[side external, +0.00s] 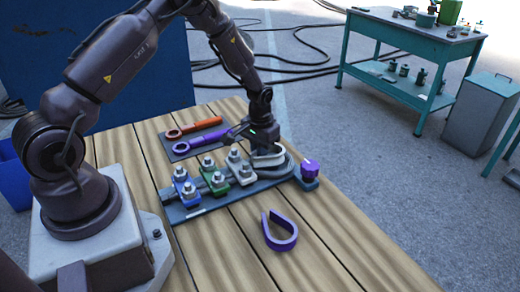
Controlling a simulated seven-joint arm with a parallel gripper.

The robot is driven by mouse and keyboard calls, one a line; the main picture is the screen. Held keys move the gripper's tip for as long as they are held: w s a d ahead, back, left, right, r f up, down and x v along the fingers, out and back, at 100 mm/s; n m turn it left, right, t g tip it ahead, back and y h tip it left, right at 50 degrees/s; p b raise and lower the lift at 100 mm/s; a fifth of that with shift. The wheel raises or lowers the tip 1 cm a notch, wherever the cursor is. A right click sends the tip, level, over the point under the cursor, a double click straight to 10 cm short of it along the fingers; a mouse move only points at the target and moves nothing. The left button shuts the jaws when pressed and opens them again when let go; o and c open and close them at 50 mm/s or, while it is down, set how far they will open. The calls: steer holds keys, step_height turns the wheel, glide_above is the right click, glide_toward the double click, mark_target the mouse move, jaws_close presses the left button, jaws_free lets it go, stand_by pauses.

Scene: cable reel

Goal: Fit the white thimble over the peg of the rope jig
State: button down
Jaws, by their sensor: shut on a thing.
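The white thimble (268,160) is at the far right end of the rope jig (225,207), just below my gripper (264,148). My gripper points down and is shut on the thimble. The grey rope of the jig curves round beside the thimble. The jig's peg cannot be made out; the thimble and gripper cover that area. I cannot tell whether the thimble is around the peg or only above it. The jig carries blue (187,191), green (214,182) and white (241,173) clamps with metal nuts.
A purple thimble (281,236) lies on the wooden table in front of the jig. A purple knob (310,168) on a blue block stands at the jig's right end. An orange wrench (194,128) and a purple wrench (201,142) lie behind. The table's front right is clear.

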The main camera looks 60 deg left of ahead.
steer(key=shift+s+d+f, duration=0.15)
steer(key=shift+d+f, duration=0.2)
steer(key=shift+f, duration=0.2)
steer(key=shift+s+d+f, duration=0.1)
steer(key=shift+d+f, duration=0.2)
steer(key=shift+f, duration=0.25)
steer(key=c, duration=1.3)
jaws_free()
steer(key=shift+o, duration=0.9)
step_height(320, 180, up, 15)
steer(key=a, duration=0.1)
steer(key=shift+w, duration=0.15)
steer(key=s+d+r+m+t, duration=0.2)
steer(key=s+d+r, duration=0.4)
steer(key=s+r, duration=0.3)
steer(key=s+d+r+m+t, duration=0.2)
steer(key=s+d+r, duration=0.4)
steer(key=s+r, duration=0.4)
steer(key=s+t, duration=0.1)
steer(key=s, duration=0.1)
steer(key=shift+s+d, duration=0.35)
